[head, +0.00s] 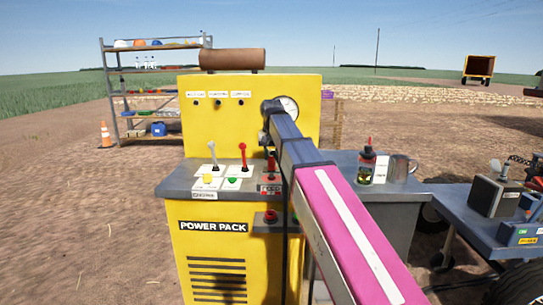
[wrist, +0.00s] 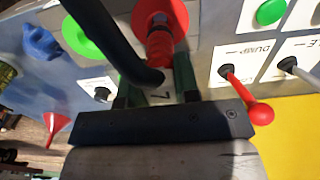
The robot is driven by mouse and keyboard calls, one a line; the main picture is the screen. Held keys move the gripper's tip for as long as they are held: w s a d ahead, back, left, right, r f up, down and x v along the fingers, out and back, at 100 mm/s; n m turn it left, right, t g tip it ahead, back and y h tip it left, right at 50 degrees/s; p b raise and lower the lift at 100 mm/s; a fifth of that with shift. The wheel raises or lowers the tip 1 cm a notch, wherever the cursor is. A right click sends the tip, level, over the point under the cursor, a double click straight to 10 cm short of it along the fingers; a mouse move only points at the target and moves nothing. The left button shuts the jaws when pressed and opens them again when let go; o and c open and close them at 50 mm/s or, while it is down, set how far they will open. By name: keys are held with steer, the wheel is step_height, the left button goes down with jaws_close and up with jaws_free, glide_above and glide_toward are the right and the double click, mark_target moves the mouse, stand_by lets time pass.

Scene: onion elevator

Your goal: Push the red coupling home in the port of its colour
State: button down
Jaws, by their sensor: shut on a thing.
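The red coupling (wrist: 160,52) is a ribbed red piece with a thick black hose (wrist: 118,42) curving away from it. In the wrist view it stands between the dark green fingers of my gripper (wrist: 157,82), which is shut on it. Its far end overlaps a wide red ring (wrist: 181,14), seemingly the red port; how deep it sits I cannot tell. In the head view a small red part (head: 270,166) shows at the deck beside my arm, above a label; my arm hides most of this spot.
A red lever (wrist: 260,112) on a "DUMP" plate stands close to my gripper. A green ring (wrist: 80,38) and a blue piece (wrist: 42,42) lie on the other side. The yellow power pack (head: 190,250) carries more levers. A bottle (head: 367,165) and metal mug (head: 400,169) stand right.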

mark_target(271, 162)
steer(key=shift+f, duration=1.8)
stand_by(4.5)
steer(key=shift+c, duration=1.9)
jaws_free()
steer(key=shift+r, duration=0.15)
steer(key=shift+r, duration=3.4)
